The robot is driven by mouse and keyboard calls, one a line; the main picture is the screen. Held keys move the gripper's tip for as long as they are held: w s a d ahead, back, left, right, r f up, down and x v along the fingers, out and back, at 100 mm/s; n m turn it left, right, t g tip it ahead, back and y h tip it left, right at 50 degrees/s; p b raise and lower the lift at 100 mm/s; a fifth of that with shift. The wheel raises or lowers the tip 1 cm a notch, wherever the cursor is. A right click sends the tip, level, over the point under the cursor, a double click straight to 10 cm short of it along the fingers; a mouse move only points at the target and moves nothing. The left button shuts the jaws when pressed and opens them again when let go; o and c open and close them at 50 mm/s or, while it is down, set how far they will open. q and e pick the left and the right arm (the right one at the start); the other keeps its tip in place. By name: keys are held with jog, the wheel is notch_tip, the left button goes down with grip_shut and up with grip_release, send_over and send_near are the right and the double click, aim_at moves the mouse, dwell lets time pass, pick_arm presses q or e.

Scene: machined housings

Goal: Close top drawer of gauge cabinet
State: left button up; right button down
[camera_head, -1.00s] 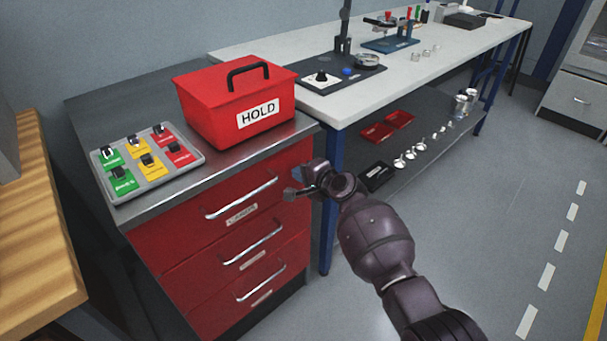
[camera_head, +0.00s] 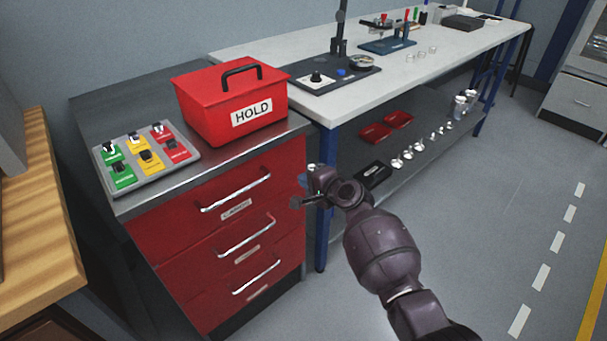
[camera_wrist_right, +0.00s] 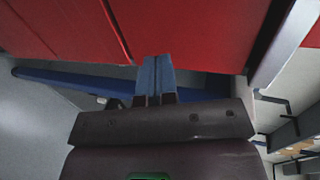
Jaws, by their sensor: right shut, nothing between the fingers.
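The gauge cabinet is red with a grey top. Its top drawer (camera_head: 180,222) has a silver bar handle and a label. The top drawer's front looks about in line with the two drawers below; I cannot tell whether a small gap is left. My right gripper (camera_head: 297,203) is beside the right edge of the drawer fronts, clear of the handles. In the right wrist view its two fingers (camera_wrist_right: 158,78) are together and empty, with red drawer faces (camera_wrist_right: 200,30) close beyond the tips. I cannot tell whether they touch. My left gripper is not in view.
A wooden surface (camera_head: 40,220) is at left. Floor at right is clear.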

jog(key=p+v, duration=0.2)
jog(key=v, duration=0.6)
jog(key=shift+s+d+r+p, duration=0.2)
jog(key=shift+r+p, duration=0.1)
jog(key=shift+p, duration=0.05)
